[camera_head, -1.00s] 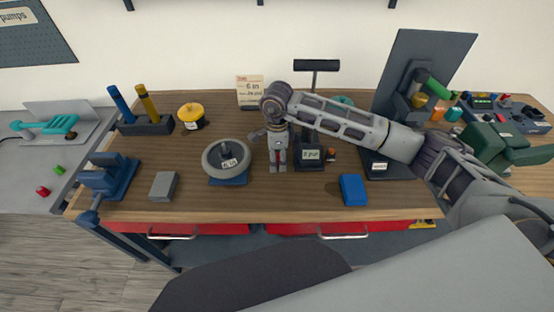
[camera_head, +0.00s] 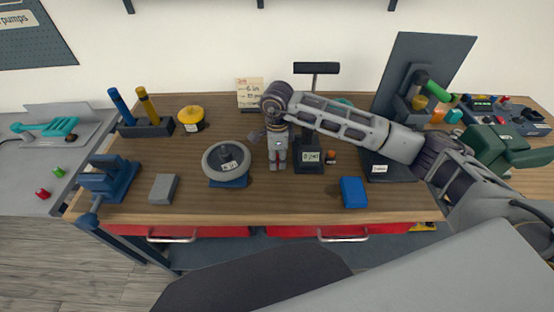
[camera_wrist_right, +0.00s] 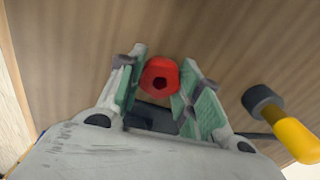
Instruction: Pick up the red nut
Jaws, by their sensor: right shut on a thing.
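My right gripper (camera_head: 277,165) points down over the middle of the wooden bench, between the grey wheel and a dark stand. In the right wrist view, the gripper (camera_wrist_right: 158,85) is shut on the red nut (camera_wrist_right: 160,76), a small red piece with a dark hole. The nut sits between the green-padded fingers. In the head view only a bit of red shows between the fingers; whether it touches the bench I cannot tell. My left gripper is not in view.
Close by are the grey wheel (camera_head: 212,160) on a blue base and the dark stand (camera_head: 308,166). A blue block (camera_head: 354,192) and a grey block (camera_head: 163,188) lie nearer the front. Another red piece (camera_head: 43,193) lies on the grey side table. The bench's front middle is clear.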

